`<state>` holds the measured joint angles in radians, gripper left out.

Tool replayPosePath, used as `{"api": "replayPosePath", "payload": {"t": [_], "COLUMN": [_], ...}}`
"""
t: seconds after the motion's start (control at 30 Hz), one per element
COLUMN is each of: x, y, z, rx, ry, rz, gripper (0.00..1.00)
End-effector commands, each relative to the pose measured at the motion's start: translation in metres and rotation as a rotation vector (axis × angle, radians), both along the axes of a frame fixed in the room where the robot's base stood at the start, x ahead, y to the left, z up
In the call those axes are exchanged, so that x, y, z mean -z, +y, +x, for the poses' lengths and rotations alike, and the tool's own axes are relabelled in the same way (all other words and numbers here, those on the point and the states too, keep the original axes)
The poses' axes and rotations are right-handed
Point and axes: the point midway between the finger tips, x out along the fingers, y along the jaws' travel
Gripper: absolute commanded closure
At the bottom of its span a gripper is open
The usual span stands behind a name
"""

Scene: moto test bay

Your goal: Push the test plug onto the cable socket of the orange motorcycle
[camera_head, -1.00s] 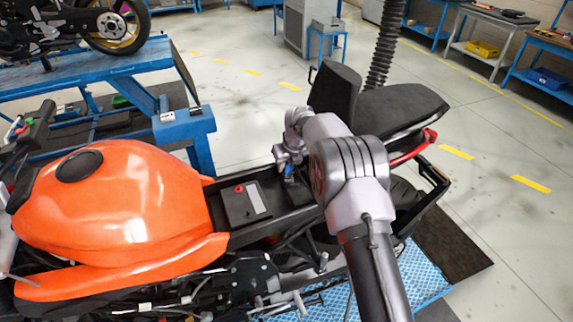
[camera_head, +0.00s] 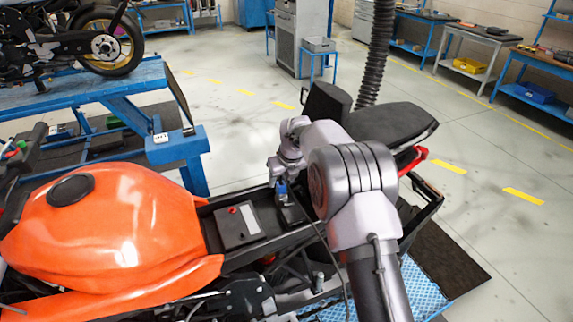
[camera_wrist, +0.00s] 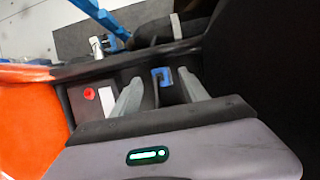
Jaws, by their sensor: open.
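The orange motorcycle (camera_head: 110,230) stands with its seat raised, showing the black bay behind the tank. A small blue piece (camera_head: 281,188) sits in this bay, right of the battery, and looks like the test plug. In the wrist view the blue piece (camera_wrist: 161,76) is U-shaped around a dark middle, between the two grey fingers. My gripper (camera_wrist: 160,80) is open around it, with gaps on both sides. In the head view my gripper (camera_head: 284,178) is just above the blue piece. The cable socket cannot be made out, so whether the plug is on it cannot be told.
The black battery (camera_head: 238,226) with a red terminal cap lies left of the gripper. The raised seat (camera_head: 393,121) stands close behind my arm. A thin dark cable (camera_head: 330,255) runs down beside my arm. A blue lift table (camera_head: 90,98) stands at back left.

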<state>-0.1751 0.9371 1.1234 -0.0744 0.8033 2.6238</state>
Motion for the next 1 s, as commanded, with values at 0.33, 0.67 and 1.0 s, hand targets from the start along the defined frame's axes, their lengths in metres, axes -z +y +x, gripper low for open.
{"api": "replayPosePath", "payload": {"t": [0.33,0.67,1.0], "x": [-0.081,-0.114,-0.114], "y": [-0.013,-0.019,-0.019], "z": [-0.031,-0.045,-0.045], "rx": [0.0,0.001,0.001], "ry": [-0.001,0.001,0.001], "rz": [0.0,0.0,0.0], "gripper": [0.48,0.48,0.48]}}
